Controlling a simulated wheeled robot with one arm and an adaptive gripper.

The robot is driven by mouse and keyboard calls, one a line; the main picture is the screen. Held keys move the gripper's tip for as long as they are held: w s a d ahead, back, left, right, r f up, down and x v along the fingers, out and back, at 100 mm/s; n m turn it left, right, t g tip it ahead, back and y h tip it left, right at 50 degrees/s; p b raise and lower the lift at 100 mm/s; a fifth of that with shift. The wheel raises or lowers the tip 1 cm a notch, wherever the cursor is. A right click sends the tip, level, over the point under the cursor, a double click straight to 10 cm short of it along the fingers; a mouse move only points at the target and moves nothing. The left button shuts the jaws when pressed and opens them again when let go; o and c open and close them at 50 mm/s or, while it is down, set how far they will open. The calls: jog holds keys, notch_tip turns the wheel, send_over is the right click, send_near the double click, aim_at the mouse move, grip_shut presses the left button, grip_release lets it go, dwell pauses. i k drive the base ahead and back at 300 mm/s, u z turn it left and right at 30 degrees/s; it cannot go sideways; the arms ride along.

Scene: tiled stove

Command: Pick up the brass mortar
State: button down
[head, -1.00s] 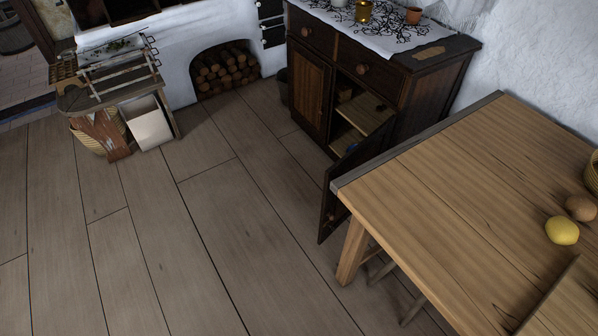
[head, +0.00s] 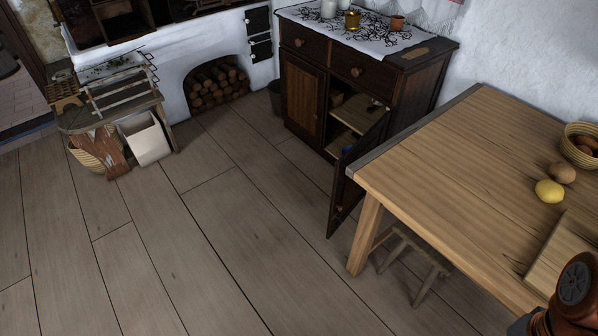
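A small brass-coloured vessel (head: 352,20), which looks like the brass mortar, stands upright on the cloth on top of the dark wooden cabinet at the upper middle. White vessels stand to its left and a terracotta cup (head: 397,23) to its right, apart from it. A part of my arm shows at the lower right corner, over the table's edge. My gripper is outside the picture, far from the mortar as far as I can see.
The dark cabinet (head: 304,98) has one lower door (head: 352,178) swung open into the floor space. A wooden table (head: 450,150) with a lemon (head: 549,191), basket and board fills the right. A stool (head: 418,262) stands under it. The plank floor (head: 230,240) is clear at left and middle.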

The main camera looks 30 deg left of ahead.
aim_at(353, 17)
jog(key=u, duration=0.8)
jog(key=i, duration=1)
jog(key=z, duration=0.05)
